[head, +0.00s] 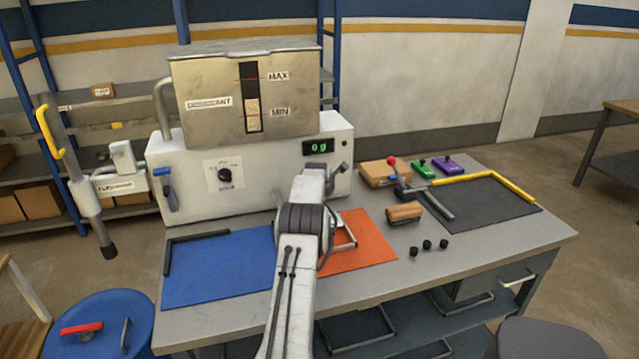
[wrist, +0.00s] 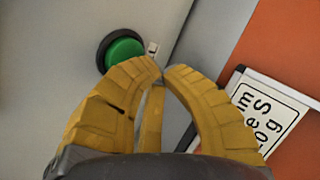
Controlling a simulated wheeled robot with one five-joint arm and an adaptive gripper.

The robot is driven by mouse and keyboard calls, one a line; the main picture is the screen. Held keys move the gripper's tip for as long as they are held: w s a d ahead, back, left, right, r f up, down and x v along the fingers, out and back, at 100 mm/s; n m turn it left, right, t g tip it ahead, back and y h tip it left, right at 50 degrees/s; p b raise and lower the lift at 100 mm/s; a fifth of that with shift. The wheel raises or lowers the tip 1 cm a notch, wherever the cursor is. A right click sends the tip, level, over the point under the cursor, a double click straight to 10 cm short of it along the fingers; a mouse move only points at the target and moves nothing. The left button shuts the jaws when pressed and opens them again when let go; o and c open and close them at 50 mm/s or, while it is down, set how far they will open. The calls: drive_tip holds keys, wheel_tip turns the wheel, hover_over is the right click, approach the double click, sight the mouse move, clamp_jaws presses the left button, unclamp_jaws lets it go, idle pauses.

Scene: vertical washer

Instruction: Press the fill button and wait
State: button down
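A round green button (wrist: 122,50) in a black ring sits on a light grey panel in the wrist view; no fill label is readable by it. My gripper (wrist: 162,69) has yellow fingers whose tips come together just below and right of the button, with nothing between them. I cannot tell whether a fingertip touches the button or its ring. In the head view the white dispenser (head: 250,195) carries a steel tank (head: 205,120) with MAX and MIN marks and a display (head: 319,147) reading 0 g. My arm hides the gripper and the button there.
An orange mat (head: 365,250) lies on the bench; it also shows in the wrist view (wrist: 285,45) with a printed card (wrist: 262,120). A blue mat (head: 220,270) is on the left. Small coloured boxes, a black mat (head: 490,215) and black knobs (head: 427,245) are on the right.

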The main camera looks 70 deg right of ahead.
drive_tip(key=shift+w+d+r+p, duration=0.15)
drive_tip(key=shift+w+d+p, duration=0.05)
drive_tip(key=shift+p, duration=0.5)
drive_tip(key=shift+w+d+p, duration=0.4)
drive_tip(key=shift+d+p, duration=0.2)
drive_tip(key=shift+p, duration=0.8)
idle(1.2)
drive_tip(key=shift+s+a+f+b, duration=0.25)
drive_tip(key=shift+a+b, duration=0.1)
drive_tip(key=shift+b, duration=0.95)
drive_tip(key=shift+s+a+r+b, duration=0.15)
drive_tip(key=shift+s+a+b, duration=0.25)
drive_tip(key=shift+b, duration=0.5)
drive_tip(key=shift+w, duration=0.1)
